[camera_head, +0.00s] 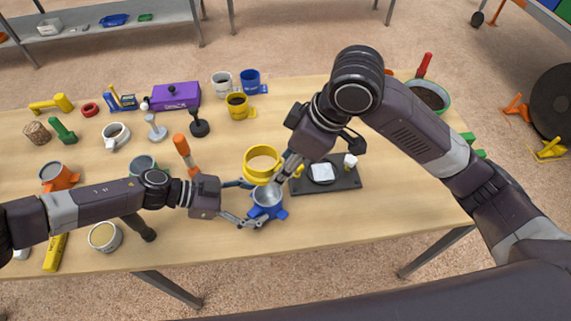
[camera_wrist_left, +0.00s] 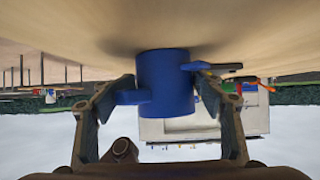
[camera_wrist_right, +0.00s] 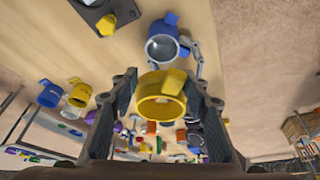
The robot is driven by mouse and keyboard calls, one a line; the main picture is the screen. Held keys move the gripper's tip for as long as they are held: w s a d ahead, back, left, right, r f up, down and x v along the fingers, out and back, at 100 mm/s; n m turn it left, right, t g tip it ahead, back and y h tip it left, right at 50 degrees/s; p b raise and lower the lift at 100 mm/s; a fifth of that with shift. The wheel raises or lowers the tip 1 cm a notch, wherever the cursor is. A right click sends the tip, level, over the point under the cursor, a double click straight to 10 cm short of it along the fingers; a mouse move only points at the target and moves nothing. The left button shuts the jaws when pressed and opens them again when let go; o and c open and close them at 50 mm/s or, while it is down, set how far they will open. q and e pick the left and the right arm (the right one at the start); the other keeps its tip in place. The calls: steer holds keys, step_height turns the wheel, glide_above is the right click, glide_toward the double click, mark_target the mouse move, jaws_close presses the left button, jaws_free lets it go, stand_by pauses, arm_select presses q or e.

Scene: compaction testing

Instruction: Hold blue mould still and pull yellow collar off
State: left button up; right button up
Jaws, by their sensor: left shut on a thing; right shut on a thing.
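The blue mould (camera_head: 268,197) stands on the table, its silvery inside showing from above. My left gripper (camera_head: 252,203) is shut on it from the left; the left wrist view shows the fingers on both sides of the blue body (camera_wrist_left: 165,82). The yellow collar (camera_head: 262,164) is above and behind the mould, apart from it. My right gripper (camera_head: 280,174) is shut on the collar; the right wrist view shows the yellow ring (camera_wrist_right: 160,97) between the fingers, with the mould (camera_wrist_right: 163,46) separate beyond it.
A dark scale (camera_head: 335,181) with a white pan stands just right of the mould. An orange-handled tool (camera_head: 183,148) is behind my left gripper. A purple box (camera_head: 176,96), a yellow mould (camera_head: 238,105) and another blue mould (camera_head: 250,82) stand farther back. The front table edge is close.

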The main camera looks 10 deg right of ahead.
mark_target(279, 162)
arm_select(q)
steer(key=shift+s+a+f, duration=0.1)
steer(key=shift+s+f, duration=0.1)
steer(key=shift+f, duration=0.05)
arm_select(e)
steer(key=shift+r, duration=0.15)
arm_select(q)
steer(key=o, duration=1.4)
steer(key=shift+w, duration=0.15)
steer(key=shift+o, duration=0.2)
steer(key=shift+r, duration=0.1)
arm_select(e)
step_height(279, 162, up, 4)
steer(key=shift+w+f, duration=0.1)
arm_select(q)
steer(key=shift+r, duration=0.1)
steer(key=shift+w+a+r, duration=0.1)
steer(key=shift+a, duration=0.2)
steer(key=v, duration=1.1)
steer(key=shift+a, duration=0.2)
steer(key=shift+d, duration=0.1)
